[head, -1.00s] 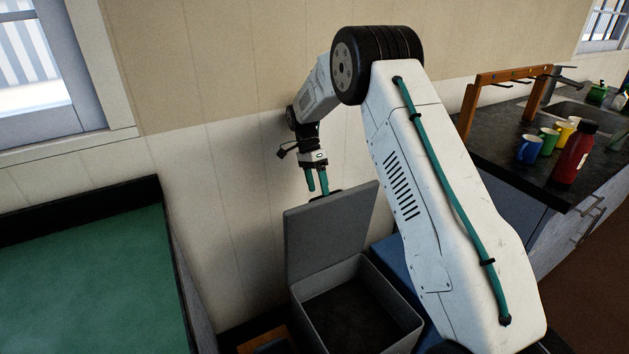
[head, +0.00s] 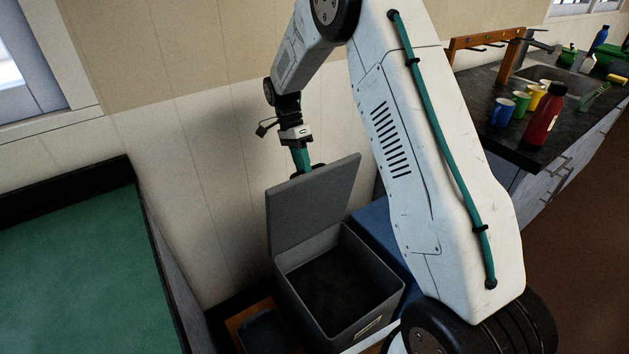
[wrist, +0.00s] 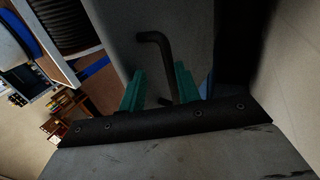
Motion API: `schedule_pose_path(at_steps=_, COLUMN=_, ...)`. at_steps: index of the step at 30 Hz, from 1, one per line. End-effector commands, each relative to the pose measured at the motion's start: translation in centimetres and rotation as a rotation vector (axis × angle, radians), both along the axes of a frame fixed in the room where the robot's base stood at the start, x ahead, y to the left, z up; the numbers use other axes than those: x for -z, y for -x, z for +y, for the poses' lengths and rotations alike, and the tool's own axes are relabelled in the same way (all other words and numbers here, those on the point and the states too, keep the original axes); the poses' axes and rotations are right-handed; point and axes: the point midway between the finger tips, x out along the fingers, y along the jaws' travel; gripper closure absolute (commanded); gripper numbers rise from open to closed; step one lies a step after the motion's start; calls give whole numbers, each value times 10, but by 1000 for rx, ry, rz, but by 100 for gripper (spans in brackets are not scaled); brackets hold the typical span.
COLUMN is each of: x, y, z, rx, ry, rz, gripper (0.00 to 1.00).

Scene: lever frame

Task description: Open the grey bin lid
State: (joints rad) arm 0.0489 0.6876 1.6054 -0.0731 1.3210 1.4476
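The grey bin (head: 338,318) stands on the floor by the wall, and its dark inside shows. Its grey lid (head: 315,205) is raised, standing steeply up from the bin's rear left edge. My gripper (head: 302,165) is at the lid's top edge, on the wall side, with its fingertips partly hidden behind the lid. In the wrist view the two teal fingers (wrist: 160,90) are apart, with a dark bent handle (wrist: 156,38) between them. The handle looks closer to the right finger; I cannot tell if they touch.
A green-topped table (head: 85,270) with a dark rim is at the left. A blue box (head: 372,232) stands right of the bin and a wooden tray (head: 255,325) left of it. A counter (head: 485,110) with mugs and a red bottle (head: 543,115) is at the right. The wall is close behind.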

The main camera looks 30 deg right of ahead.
Motion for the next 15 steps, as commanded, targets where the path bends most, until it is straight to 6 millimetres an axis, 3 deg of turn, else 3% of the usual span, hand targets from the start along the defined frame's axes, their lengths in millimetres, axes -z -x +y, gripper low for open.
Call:
schedule_pose_path(at_steps=6, x=-6, y=53, z=5, rx=-1, ry=-1, rz=-1, gripper=68)
schedule_pose_path(at_steps=15, x=-9, y=94, z=8, rx=-1, ry=0, rz=0, gripper=68)
